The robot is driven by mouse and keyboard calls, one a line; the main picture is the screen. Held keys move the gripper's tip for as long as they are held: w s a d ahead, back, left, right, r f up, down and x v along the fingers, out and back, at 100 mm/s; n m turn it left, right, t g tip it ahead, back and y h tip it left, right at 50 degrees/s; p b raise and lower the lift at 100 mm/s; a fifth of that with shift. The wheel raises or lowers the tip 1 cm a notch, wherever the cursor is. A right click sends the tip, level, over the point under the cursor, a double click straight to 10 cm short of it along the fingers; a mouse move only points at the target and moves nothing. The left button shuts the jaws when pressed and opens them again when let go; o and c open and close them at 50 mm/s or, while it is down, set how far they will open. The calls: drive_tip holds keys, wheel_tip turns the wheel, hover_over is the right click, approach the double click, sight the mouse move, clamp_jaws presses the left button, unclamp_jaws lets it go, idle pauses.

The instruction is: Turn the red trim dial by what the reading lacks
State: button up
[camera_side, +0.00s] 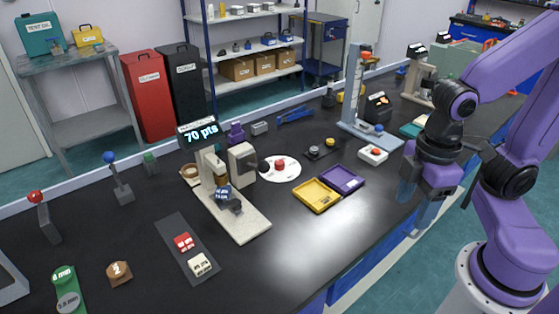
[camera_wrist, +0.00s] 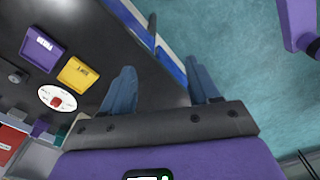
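The red trim dial (camera_side: 280,164) sits at the middle of a white round plate (camera_side: 291,172) on the black bench, right of a beige instrument (camera_side: 243,217). The display (camera_side: 198,134) above the instrument reads "70 pts". The dial also shows small at the left of the wrist view (camera_wrist: 56,102), on its white plate (camera_wrist: 47,92). My gripper (camera_side: 416,203) is at the bench's front edge, well to the right of the dial. Its two blue fingers are apart and empty in the wrist view (camera_wrist: 163,88). Any marks on the dial are too small to read.
A yellow tray (camera_side: 318,207) and a purple tray (camera_side: 357,188) lie between my gripper and the dial. A white box with an orange button (camera_side: 373,154) and a tall grey stand (camera_side: 355,85) are behind. A dark mat (camera_side: 202,277) holds red and white blocks.

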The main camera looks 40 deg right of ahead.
drive_tip(key=w+a+r+m, duration=0.2)
drive_tip(key=w+a, duration=0.3)
drive_tip(key=w, duration=0.6)
drive_tip(key=m, duration=0.8)
hover_over(279, 162)
wheel_tip(279, 162, down, 3)
wheel_tip(279, 162, down, 17)
drive_tip(key=shift+d+r, duration=0.1)
drive_tip(key=shift+r, duration=0.05)
drive_tip(key=c, duration=1)
